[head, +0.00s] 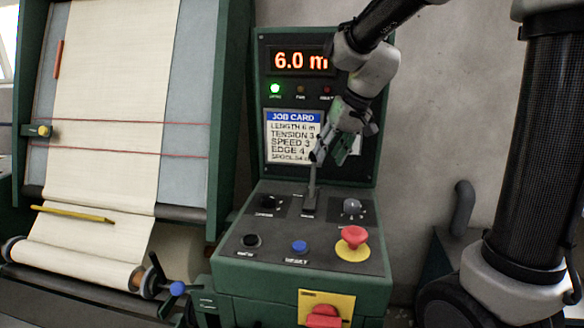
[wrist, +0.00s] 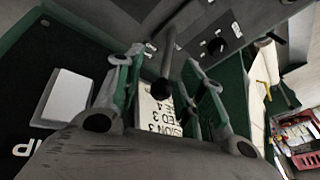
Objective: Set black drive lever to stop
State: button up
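The drive lever (head: 312,182) stands nearly upright from a slot in the middle of the sloping console top; its upper end is hidden behind my gripper in the head view. In the wrist view the lever's dark round knob (wrist: 163,93) lies between the two fingers, with its shaft running up to the panel. My gripper (head: 335,150) points down at the lever from above, in front of the job card. In the wrist view my gripper (wrist: 167,62) is open, with gaps visible on both sides of the lever. The lever's position labels are too small to read.
The console (head: 235,268) carries a black knob (head: 252,240), a blue button (head: 299,247), a red emergency button (head: 352,238) and a grey knob (head: 351,206). The display (head: 299,60) reads 6.0 m above the job card (head: 293,135). A cloth roll machine (head: 105,100) stands left.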

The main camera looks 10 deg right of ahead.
aim_at(315, 164)
jog(key=shift+t, duration=0.3)
jog(key=w+a+f, duration=0.1)
jog(key=f, duration=0.1)
jog(key=w+a+f, duration=0.2)
jog(key=f, duration=0.1)
jog(key=shift+w+a+f, duration=0.1)
jog(key=shift+w+f, duration=0.2)
jog(key=shift+w, duration=0.1)
grip_shut()
jog(key=shift+w+r, duration=0.1)
